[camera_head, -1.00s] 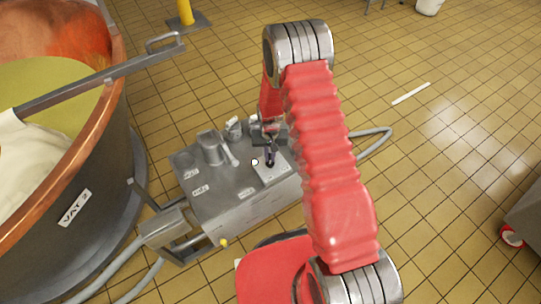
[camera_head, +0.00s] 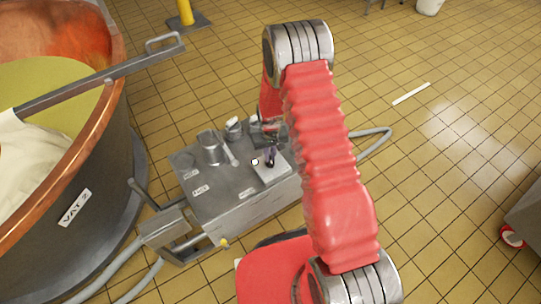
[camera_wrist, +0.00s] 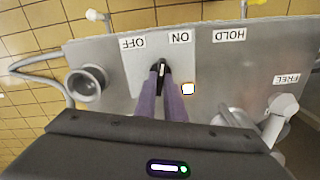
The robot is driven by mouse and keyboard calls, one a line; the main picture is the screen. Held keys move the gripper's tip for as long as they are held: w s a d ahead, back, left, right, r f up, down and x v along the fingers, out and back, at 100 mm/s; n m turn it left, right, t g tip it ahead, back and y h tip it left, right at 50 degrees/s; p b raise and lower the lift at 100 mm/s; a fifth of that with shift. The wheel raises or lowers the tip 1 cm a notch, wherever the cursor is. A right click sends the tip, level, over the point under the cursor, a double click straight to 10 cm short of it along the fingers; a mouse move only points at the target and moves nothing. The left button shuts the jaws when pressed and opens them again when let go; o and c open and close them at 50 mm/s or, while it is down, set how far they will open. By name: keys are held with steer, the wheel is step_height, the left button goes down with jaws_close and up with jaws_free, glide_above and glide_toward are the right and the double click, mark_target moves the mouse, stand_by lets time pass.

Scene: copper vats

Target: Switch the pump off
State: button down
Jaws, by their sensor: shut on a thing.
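The pump (camera_head: 225,205) is a grey metal box beside the vat. On its top is a pale switch plate (camera_wrist: 207,65) with an OFF label (camera_wrist: 133,42) and an ON label (camera_wrist: 180,38), upside down in the wrist view. A small black switch lever (camera_wrist: 161,66) with a white mark stands between these labels; I cannot tell its exact setting. My gripper (camera_wrist: 161,76) is shut on the lever, its purple fingers covering part of it. In the head view my gripper (camera_head: 270,157) is small and partly hidden.
HOLD (camera_wrist: 229,35) and FREE (camera_wrist: 286,79) labels mark other controls on the pump. A round metal cup (camera_wrist: 87,85) and a handle (camera_wrist: 277,120) stick up near the fingers. The copper vat (camera_head: 78,215) stands left. Hoses run from the pump. Tiled floor at right is mostly clear.

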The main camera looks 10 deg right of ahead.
steer(key=n, duration=0.4)
steer(key=shift+n, duration=0.3)
steer(key=n, duration=0.4)
steer(key=shift+d+n, duration=0.1)
steer(key=shift+n, duration=0.2)
steer(key=c, duration=1.8)
jaws_free()
steer(key=shift+c, duration=0.2)
step_height(320, 180, up, 14)
steer(key=shift+f, duration=0.15)
